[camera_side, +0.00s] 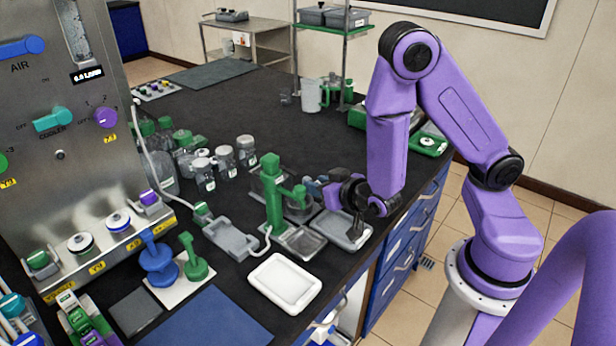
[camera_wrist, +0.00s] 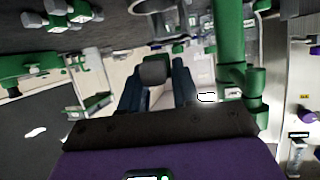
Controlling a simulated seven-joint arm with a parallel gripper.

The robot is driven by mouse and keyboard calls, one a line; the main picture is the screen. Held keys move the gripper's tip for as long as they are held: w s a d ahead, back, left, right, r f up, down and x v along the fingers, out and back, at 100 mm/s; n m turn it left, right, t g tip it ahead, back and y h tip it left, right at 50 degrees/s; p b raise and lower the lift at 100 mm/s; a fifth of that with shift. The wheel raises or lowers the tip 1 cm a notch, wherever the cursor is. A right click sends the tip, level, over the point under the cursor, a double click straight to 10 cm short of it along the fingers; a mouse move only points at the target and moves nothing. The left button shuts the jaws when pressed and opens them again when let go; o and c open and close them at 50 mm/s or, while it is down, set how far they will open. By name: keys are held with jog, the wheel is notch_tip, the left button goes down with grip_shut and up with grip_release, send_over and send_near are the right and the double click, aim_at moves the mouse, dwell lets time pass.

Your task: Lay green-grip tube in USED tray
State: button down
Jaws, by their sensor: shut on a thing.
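My gripper (camera_side: 312,190) is beside the upright green stand (camera_side: 273,205), near its side arm. In the wrist view my gripper (camera_wrist: 157,88) has its dark blue fingers closed on a dark grey, round-ended piece (camera_wrist: 152,72); I cannot tell what it belongs to. A pale tube (camera_side: 155,165) hangs from the steel panel to a green grip (camera_side: 201,210) near a grey tray (camera_side: 232,238). A white tray (camera_side: 284,283) lies empty at the bench's front edge. Another shallow grey tray (camera_side: 342,230) lies below my gripper. No USED label is readable.
Capped jars (camera_side: 222,158) stand behind the green stand. Blue and green posts (camera_side: 158,256) stand on a white plate at front left. A dark blue mat (camera_side: 208,320) lies in front. The bench's right edge runs below my arm. The back middle is clear.

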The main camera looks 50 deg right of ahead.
aim_at(343, 232)
jog(key=s+d+f+m+h, duration=0.1)
jog(key=s+f+h, duration=0.1)
jog(key=s, duration=0.5)
jog(key=shift+w+d+f, duration=0.1)
jog(key=shift+w+f, duration=0.05)
jog(key=shift+f, duration=1.4)
jog(key=shift+w+d+f, duration=0.1)
jog(key=shift+f, duration=1.4)
jog(key=shift+f, duration=0.6)
jog(key=c, duration=0.8)
grip_release()
jog(key=shift+o, duration=0.2)
jog(key=shift+r, duration=0.15)
